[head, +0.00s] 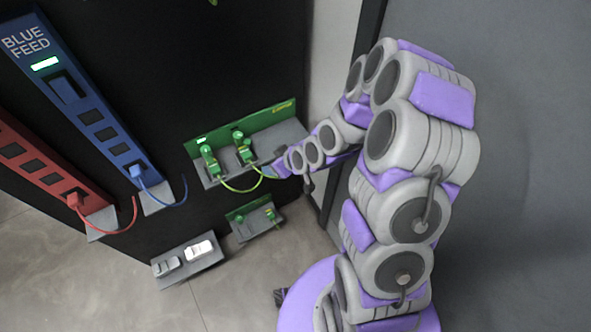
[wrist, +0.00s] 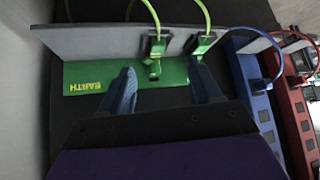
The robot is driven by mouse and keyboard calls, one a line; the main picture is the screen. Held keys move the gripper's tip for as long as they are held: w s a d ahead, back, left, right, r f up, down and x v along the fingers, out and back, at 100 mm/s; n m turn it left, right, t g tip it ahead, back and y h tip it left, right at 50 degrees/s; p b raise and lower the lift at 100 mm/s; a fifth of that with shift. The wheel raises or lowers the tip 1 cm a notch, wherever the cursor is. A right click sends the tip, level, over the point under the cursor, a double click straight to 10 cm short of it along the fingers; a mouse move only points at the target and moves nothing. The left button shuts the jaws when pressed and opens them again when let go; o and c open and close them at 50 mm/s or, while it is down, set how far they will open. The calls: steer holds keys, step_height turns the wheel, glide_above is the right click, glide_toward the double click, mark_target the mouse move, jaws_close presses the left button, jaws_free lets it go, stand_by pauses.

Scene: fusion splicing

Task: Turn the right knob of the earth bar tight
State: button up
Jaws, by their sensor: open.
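The green earth bar (head: 284,111) is mounted on the black panel, with a grey shelf below it. It carries two green knobs with a yellow-green cable looping between them. The right knob (head: 242,143) is the one nearer the EARTH label; the left knob (head: 208,156) is beside it. The wrist view is turned over, so the right knob (wrist: 153,68) shows left of the other knob (wrist: 201,45).
A blue feed strip (head: 84,105) and a red strip (head: 40,165) with plugged cables stand to the left. Below are a smaller green bar (head: 240,213) and a grey tray (head: 176,278) holding small parts. A grey wall is close on the right.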

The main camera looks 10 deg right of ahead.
steer(key=s+d+r+m+g+h+b, duration=0.1)
steer(key=s+d+r+g+h+b, duration=0.1)
steer(key=s+d+r, duration=0.2)
steer(key=shift+s+d, duration=0.3)
steer(key=shift+s, duration=0.45)
steer(key=shift+f, duration=0.1)
